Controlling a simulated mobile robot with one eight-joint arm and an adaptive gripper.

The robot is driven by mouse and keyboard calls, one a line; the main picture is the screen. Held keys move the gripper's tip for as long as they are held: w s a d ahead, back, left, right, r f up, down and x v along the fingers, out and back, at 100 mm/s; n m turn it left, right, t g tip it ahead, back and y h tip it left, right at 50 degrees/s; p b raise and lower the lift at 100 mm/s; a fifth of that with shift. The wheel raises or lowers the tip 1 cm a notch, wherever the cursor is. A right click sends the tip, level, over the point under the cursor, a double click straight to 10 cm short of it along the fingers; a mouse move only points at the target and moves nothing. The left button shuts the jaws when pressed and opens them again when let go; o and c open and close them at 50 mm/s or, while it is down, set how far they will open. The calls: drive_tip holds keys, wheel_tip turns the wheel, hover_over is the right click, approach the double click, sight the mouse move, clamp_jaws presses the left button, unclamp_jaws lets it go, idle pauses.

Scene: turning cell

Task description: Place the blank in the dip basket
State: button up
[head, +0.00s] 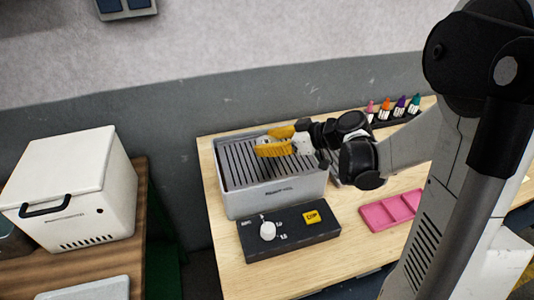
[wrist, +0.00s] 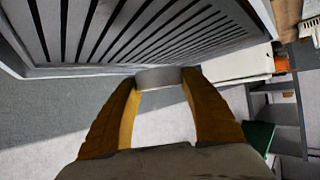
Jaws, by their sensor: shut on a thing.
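The blank (wrist: 158,76) is a short grey cylinder, seen in the wrist view between my two yellow fingertips. In the head view it is small and mostly hidden by the fingers. My gripper (head: 264,141) is shut on it above the slatted top of a light grey box. This box (head: 276,198) appears to be the dip basket unit, with dark slots across its top. The slats (wrist: 125,38) fill the upper part of the wrist view. I cannot tell how far the blank is above them.
A black control box (head: 290,233) with a white knob and a yellow DIP button stands in front of the slatted box. A pink tray (head: 392,210) lies to the right. Several coloured bottles (head: 386,107) stand behind my arm. A white lidded box (head: 72,186) stands on another table at left.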

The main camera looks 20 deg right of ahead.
drive_tip(key=shift+f+b, duration=0.6)
drive_tip(key=shift+f, duration=1.1)
drive_tip(key=shift+f, duration=0.1)
drive_tip(key=shift+f, duration=0.15)
drive_tip(key=o, duration=1.2)
drive_tip(key=shift+o, duration=0.2)
